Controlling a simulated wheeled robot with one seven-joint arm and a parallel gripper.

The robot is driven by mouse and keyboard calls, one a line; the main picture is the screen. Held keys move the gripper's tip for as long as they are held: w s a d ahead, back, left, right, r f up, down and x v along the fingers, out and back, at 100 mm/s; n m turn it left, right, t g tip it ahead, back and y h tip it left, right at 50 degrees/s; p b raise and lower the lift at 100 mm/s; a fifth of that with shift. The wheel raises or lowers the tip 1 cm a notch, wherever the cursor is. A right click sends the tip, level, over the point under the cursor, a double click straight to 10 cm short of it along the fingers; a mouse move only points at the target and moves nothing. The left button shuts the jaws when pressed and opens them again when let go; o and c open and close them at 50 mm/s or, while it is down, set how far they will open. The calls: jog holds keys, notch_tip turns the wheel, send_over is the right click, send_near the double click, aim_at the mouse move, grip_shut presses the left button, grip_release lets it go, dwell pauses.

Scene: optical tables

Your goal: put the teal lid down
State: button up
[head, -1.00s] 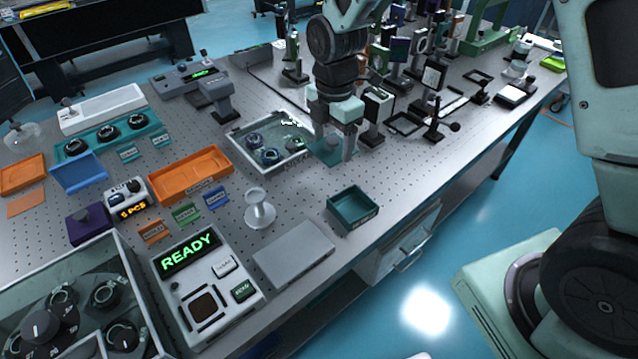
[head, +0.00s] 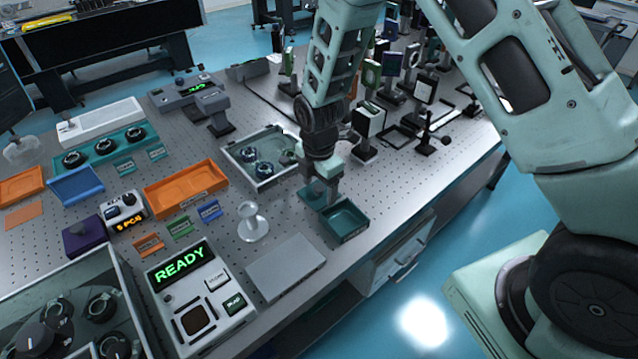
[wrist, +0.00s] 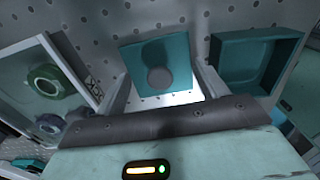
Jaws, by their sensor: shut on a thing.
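My gripper (head: 321,196) is shut on the teal lid (head: 308,198), low over the table. In the wrist view the lid (wrist: 178,58) is a flat teal square with a round grey knob, between and beyond my fingers. The fingers hide part of it in the head view. I cannot tell whether the lid touches the table. An open teal box (head: 345,222) stands just right of the lid; it also shows in the wrist view (wrist: 222,62), apart from the lid by a strip of perforated tabletop.
A white-rimmed tray (head: 268,182) with several round mounts lies left of my gripper; its edge shows in the wrist view (wrist: 68,66). Optics mounts (head: 368,122) crowd the back right.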

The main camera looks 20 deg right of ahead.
aim_at(319, 187)
jog(key=shift+f, duration=0.15)
jog(key=o, duration=0.7)
notch_tip(319, 187, up, 11)
jog(key=b, duration=0.2)
jog(key=s+a+r+m, duration=0.3)
jog(key=s, duration=0.3)
jog(key=s+a+r+m, duration=0.3)
jog(key=s+r, duration=0.1)
jog(key=s, duration=0.2)
jog(key=s+r+m, duration=0.1)
jog(key=s+m, duration=0.7)
jog(key=s, duration=0.7)
jog(key=shift+r+y, duration=0.3)
